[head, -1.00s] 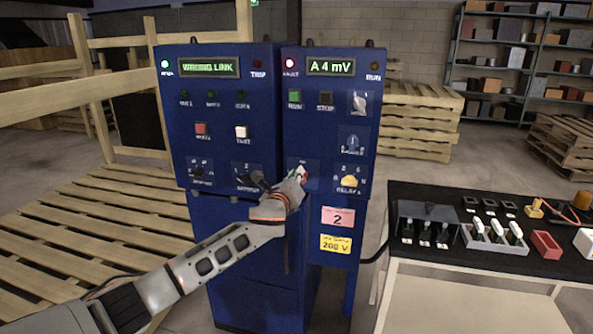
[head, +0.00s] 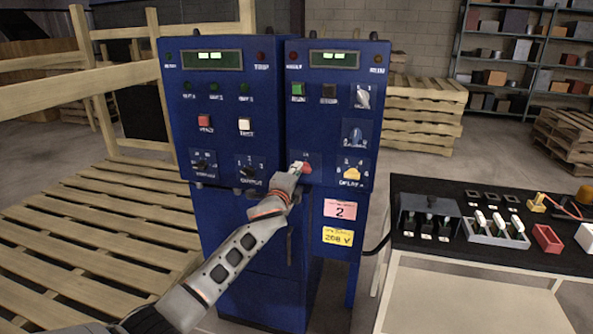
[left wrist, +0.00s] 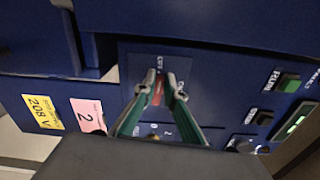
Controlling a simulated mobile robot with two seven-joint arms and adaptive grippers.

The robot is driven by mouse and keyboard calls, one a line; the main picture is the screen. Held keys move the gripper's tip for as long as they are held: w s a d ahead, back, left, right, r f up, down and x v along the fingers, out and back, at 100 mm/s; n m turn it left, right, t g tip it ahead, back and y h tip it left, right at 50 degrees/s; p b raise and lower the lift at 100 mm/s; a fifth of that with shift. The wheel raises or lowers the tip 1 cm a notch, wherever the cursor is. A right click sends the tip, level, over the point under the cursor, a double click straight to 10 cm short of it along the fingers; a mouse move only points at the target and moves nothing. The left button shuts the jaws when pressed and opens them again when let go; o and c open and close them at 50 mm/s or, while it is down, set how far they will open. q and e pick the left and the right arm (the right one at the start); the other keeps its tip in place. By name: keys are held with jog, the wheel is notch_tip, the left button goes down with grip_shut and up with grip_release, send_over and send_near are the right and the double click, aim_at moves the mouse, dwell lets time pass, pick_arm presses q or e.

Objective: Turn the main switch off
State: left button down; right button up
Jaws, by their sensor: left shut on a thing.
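The main switch, a red handle (head: 306,168), sits low on the right blue control panel (head: 336,110). My left gripper (head: 297,170) reaches it from the lower left. In the left wrist view the red handle (left wrist: 157,94) is between the two fingertips of my left gripper (left wrist: 161,92), which are shut on it. Small white lettering beside the handle is partly hidden and hard to read. The two displays (head: 214,60) show only short bright marks, and the lamps above the panels look dark. My right gripper is not in view.
A yellow selector knob (head: 352,174) is right of the switch, with pink (head: 340,209) and yellow (head: 338,237) labels below. A black-topped table (head: 470,250) with small parts stands at right. Wooden pallets (head: 90,225) lie at left.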

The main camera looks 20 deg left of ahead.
pick_arm(q)
jog(key=shift+d+f+n, duration=0.1)
jog(key=shift+n, duration=0.5)
jog(key=c, duration=2.1)
grip_release()
jog(key=shift+w, duration=0.1)
jog(key=s, duration=1.2)
